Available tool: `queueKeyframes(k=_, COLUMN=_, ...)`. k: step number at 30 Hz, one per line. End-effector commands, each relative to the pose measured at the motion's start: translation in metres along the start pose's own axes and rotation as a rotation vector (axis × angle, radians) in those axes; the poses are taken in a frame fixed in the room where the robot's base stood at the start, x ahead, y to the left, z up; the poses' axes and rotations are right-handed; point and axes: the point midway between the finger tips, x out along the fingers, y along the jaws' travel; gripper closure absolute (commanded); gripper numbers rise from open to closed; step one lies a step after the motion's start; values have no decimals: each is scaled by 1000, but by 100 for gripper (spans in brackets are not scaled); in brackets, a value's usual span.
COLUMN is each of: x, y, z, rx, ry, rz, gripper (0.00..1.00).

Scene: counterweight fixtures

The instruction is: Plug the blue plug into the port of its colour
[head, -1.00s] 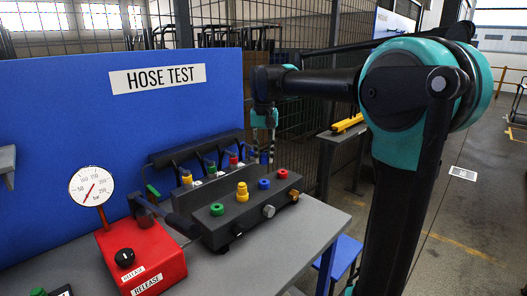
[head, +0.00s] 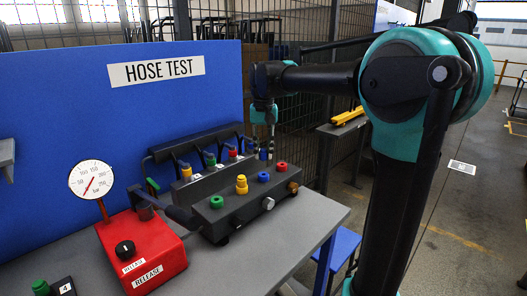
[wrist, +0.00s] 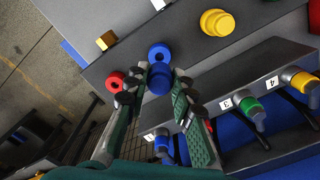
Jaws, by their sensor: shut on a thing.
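My gripper (wrist: 162,88) is shut on a blue plug (wrist: 158,83), seen between the fingertips in the wrist view. In the head view my gripper (head: 264,143) points down behind the right part of the dark port block (head: 225,222). The blue port (wrist: 160,53), a ring with a dark centre, is just beyond the plug in the wrist view. It also shows in the head view (head: 264,177). Plug and port look close; I cannot tell the height gap.
The block also carries a red port (head: 282,167), a taller yellow piece (head: 242,185) and a green port (head: 217,202). Behind stands a numbered rack with hoses, including a green-collared one (wrist: 252,110). A red gauge box (head: 140,255) stands left. A blue panel (head: 60,110) closes the back.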

Motion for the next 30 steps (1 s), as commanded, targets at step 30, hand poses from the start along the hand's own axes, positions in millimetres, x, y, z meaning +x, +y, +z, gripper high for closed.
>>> queueKeyframes(k=30, x=30, y=0, z=0, rx=0, ry=0, rz=0, gripper=100)
